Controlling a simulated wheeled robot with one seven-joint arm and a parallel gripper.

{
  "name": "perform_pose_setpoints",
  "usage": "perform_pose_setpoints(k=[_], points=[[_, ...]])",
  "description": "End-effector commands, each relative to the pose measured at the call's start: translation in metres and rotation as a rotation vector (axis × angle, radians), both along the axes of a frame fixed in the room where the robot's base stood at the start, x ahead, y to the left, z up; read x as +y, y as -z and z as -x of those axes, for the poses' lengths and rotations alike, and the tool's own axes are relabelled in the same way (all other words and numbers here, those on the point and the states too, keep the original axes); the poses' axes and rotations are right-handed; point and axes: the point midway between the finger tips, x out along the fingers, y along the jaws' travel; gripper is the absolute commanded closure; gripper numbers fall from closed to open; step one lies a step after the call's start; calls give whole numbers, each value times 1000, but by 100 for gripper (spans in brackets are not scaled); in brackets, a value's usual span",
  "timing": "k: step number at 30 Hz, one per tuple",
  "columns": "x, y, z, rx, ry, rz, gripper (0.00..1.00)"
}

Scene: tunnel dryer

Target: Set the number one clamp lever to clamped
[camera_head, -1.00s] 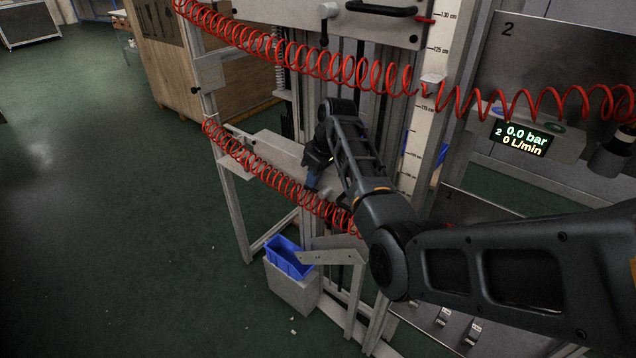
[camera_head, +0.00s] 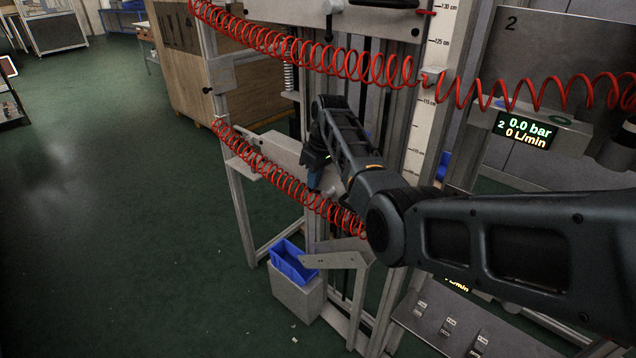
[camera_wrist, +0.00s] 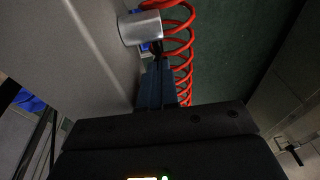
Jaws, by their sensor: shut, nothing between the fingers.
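A similar hub with a dark lever (camera_head: 329,28) hanging down is on the upper plate (camera_head: 290,12).
Red coiled hoses (camera_head: 300,62) cross in front of the frame; one passes right behind my fingers in the wrist view (camera_wrist: 184,60). A blue bin (camera_head: 291,262) sits low at the front. A pressure display (camera_head: 525,130) is at right. Green floor at left is clear.

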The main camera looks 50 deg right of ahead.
Motion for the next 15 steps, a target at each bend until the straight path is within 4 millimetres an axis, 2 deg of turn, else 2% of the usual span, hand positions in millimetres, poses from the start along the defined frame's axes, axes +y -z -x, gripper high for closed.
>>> perform_pose_setpoints(k=[15], points=[[-1,14,-1,128,0,4,100]])
